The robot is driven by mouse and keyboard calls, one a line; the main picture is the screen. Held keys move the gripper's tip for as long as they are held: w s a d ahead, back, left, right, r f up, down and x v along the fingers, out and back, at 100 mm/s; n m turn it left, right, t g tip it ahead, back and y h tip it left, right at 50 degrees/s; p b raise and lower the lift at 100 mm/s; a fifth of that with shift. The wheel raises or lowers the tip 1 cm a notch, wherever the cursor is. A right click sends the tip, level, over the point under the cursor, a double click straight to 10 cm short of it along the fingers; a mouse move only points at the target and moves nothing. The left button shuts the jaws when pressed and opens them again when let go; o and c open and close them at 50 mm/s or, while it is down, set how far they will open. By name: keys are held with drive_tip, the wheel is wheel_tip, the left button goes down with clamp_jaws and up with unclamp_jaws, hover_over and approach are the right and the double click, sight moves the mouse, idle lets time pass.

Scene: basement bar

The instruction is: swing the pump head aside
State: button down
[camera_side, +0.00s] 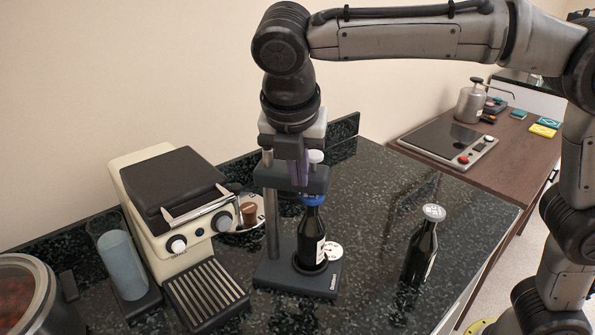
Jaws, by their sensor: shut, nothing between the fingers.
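The head is above a dark bottle (311,235) with a blue top (313,199). The bottle is upright on the stand's base. My gripper (300,172) points down at the pump head, its fingers shut with nothing between them. The fingers overlap the head in this view; I cannot tell whether they touch it. A white knob (316,156) shows just right of the fingers. The fingertips are partly lost against the head.
A cream machine (165,205) with a black lid and slatted tray is close on the left. A second dark bottle (421,250) with a grey cap stands to the right. Dark countertop between stand and second bottle is clear. A wooden side table (520,150) is behind right.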

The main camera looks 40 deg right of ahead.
sight(317, 152)
drive_tip(key=shift+d+n, duration=0.35)
drive_tip(key=shift+n, duration=0.15)
drive_tip(key=d+n, duration=0.1)
drive_tip(key=d+n+t+y, duration=0.1)
drive_tip(key=n, duration=0.1)
drive_tip(key=shift+w+d, duration=0.1)
drive_tip(key=shift+w, duration=0.1)
drive_tip(key=d+n, duration=0.1)
drive_tip(key=w+n+y, duration=0.1)
drive_tip(key=shift+d+n, duration=0.3)
drive_tip(key=shift+d, duration=0.05)
drive_tip(key=shift+w+d+n, duration=0.15)
drive_tip(key=shift+d+n, duration=0.1)
drive_tip(key=shift+n, duration=0.05)
drive_tip(key=w+d, duration=0.3)
drive_tip(key=w, duration=0.2)
drive_tip(key=shift+w, duration=0.4)
drive_tip(key=shift+w, duration=0.1)
